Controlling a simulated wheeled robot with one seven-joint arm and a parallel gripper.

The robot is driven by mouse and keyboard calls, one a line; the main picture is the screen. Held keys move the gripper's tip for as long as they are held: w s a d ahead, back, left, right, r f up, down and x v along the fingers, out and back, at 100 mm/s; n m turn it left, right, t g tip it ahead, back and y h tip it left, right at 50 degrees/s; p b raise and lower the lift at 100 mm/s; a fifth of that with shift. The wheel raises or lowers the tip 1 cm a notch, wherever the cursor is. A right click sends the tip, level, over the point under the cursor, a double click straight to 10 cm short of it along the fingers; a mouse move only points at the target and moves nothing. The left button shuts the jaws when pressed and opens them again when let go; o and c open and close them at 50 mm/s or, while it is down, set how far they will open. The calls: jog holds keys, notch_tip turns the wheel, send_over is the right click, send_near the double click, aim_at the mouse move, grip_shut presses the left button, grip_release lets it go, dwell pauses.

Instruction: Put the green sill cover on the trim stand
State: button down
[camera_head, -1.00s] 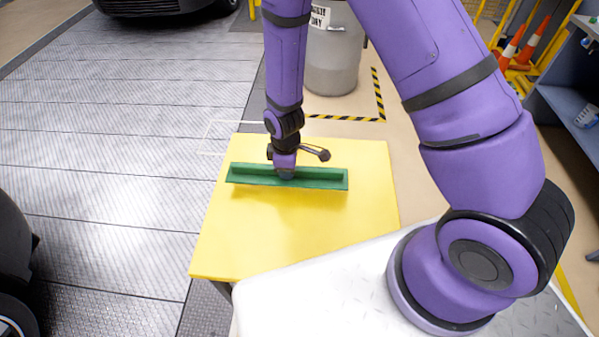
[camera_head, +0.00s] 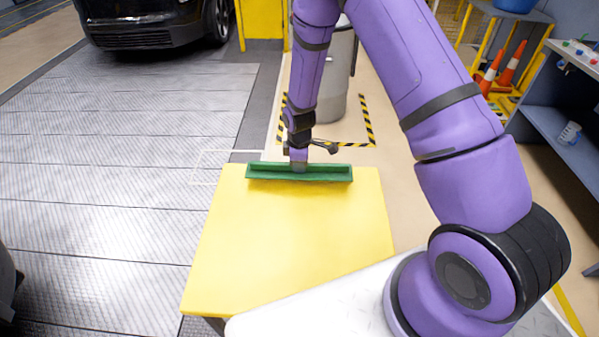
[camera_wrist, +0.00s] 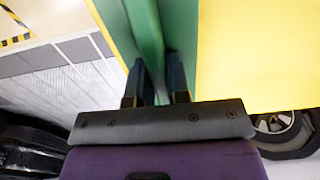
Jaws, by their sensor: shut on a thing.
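The green sill cover (camera_head: 275,171) is a long channel-shaped strip, held about level over the far edge of a yellow-topped table. My gripper (camera_head: 299,165) points down and is shut on the sill cover near its middle. In the wrist view, the two dark fingers of my gripper (camera_wrist: 160,85) pinch one wall of the green sill cover (camera_wrist: 146,30). The head view does not clearly show how high the cover is above the yellow surface. The yellow top (camera_head: 290,240) may be the trim stand; no label shows.
A grey bin (camera_head: 335,85) stands beyond the table inside black-and-yellow floor tape. A black car (camera_head: 150,25) is at the far left. Orange cones (camera_head: 508,60) and a blue shelf (camera_head: 560,135) are at the right. The yellow top is otherwise bare.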

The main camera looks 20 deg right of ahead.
jog(key=shift+d+f, duration=0.1)
jog(key=shift+f, duration=1.65)
jog(key=shift+f, duration=0.1)
jog(key=c, duration=1.1)
grip_release()
